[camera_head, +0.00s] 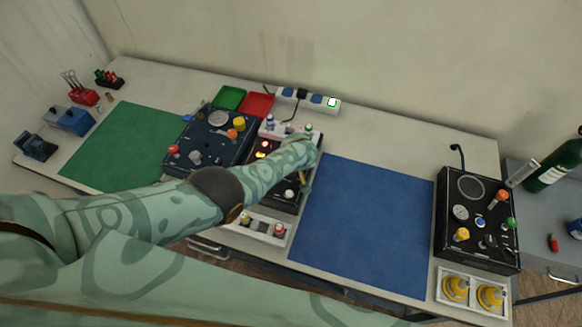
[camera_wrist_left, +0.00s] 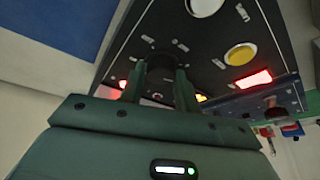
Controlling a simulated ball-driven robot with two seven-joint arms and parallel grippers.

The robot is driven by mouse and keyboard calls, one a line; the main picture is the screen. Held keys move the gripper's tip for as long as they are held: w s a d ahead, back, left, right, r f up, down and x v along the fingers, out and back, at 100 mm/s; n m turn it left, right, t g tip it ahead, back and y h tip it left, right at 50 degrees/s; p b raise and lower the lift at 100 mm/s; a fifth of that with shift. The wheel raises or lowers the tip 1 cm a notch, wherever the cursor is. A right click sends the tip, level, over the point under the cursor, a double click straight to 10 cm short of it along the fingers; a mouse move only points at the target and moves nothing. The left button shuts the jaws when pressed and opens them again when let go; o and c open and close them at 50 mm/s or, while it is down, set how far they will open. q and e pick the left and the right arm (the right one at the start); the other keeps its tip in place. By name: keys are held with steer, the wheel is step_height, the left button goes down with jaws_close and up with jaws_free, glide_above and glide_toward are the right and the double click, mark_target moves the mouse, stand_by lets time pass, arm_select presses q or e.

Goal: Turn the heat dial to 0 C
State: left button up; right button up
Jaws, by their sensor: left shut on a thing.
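A dark knob (camera_wrist_left: 159,62), apparently the heat dial, stands on the black middle panel (camera_wrist_left: 203,50). My left gripper (camera_wrist_left: 159,80) is shut on this knob, with a green finger on either side of it. The dial's pointer and scale cannot be read. In the head view my left arm reaches across the middle panel (camera_head: 283,203) and hides the dial. A lit red display (camera_wrist_left: 254,79), a yellow button (camera_wrist_left: 240,54) and a white button (camera_wrist_left: 205,5) show on the panel. My right gripper is not in view.
A blue mat (camera_head: 362,225) lies clear right of the panel. A black console (camera_head: 476,220) stands far right. A power strip (camera_head: 310,99) lies behind.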

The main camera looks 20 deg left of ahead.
arm_select(q)
steer(key=shift+w+n+g+y+b, duration=0.1)
steer(key=shift+n+g+y+b, duration=0.5)
steer(key=shift+n, duration=0.9)
steer(key=o, duration=1)
steer(key=shift+c, duration=0.2)
